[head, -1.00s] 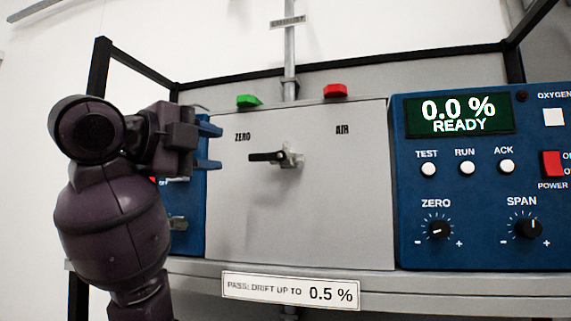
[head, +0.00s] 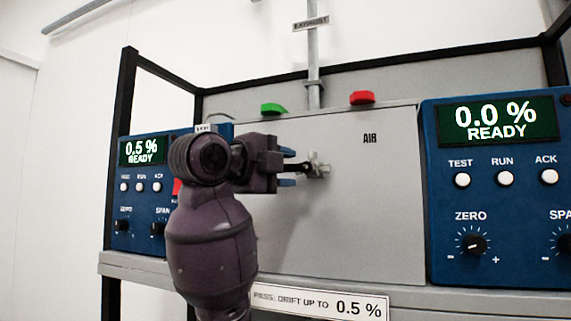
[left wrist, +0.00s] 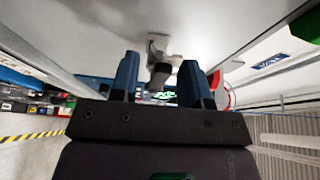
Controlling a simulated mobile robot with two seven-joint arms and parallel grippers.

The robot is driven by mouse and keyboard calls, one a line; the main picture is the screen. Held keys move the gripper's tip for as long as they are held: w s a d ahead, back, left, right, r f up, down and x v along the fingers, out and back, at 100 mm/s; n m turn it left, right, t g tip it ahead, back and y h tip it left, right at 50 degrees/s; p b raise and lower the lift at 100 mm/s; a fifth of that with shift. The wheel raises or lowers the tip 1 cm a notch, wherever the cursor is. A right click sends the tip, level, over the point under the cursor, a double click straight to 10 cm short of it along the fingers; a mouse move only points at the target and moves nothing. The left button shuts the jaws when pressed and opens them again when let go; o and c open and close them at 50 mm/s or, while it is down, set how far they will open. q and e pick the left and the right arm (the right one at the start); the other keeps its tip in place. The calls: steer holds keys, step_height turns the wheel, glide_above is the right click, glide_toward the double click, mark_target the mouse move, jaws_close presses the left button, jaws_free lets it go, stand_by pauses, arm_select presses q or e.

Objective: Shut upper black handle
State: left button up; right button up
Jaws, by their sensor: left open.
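In the left wrist view the valve and handle (left wrist: 158,72) show between the two open fingers (left wrist: 159,66). I cannot tell whether a finger touches the handle. My right gripper is not in view.
The grey panel (head: 370,220) carries a green tab (head: 273,109) and a red tab (head: 362,97) on its top edge. Blue analysers stand at left (head: 135,215) and right (head: 510,225). A shelf edge (head: 410,297) runs below. Space in front of the panel's right part is clear.

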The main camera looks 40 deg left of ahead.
arm_select(q)
steer(key=shift+w, duration=0.3)
jaws_close()
steer(key=shift+f, duration=0.1)
